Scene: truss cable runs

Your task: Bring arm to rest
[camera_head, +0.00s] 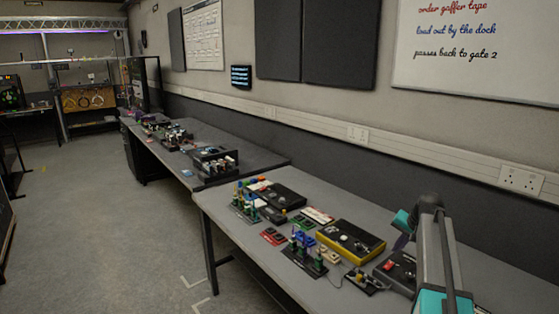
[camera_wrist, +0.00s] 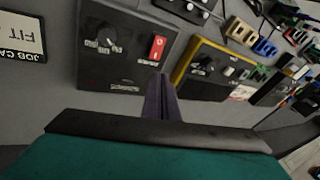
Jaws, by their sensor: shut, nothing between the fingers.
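My gripper (camera_wrist: 161,98) shows in the wrist view as two dark fingers pressed together, with nothing between them. It points over a black control box (camera_wrist: 122,48) with a knob and a red switch, and appears above it; I cannot tell the exact gap. In the head view my arm (camera_head: 435,255), grey with teal parts, reaches up at the lower right over the near bench.
The near grey bench (camera_head: 240,215) carries a yellow-edged box (camera_head: 348,243), a black box (camera_head: 277,194) and racks of coloured connectors (camera_head: 305,254). A job card (camera_wrist: 20,37) lies at the wrist view's upper left. A whiteboard (camera_head: 480,60) hangs behind. The floor at left is clear.

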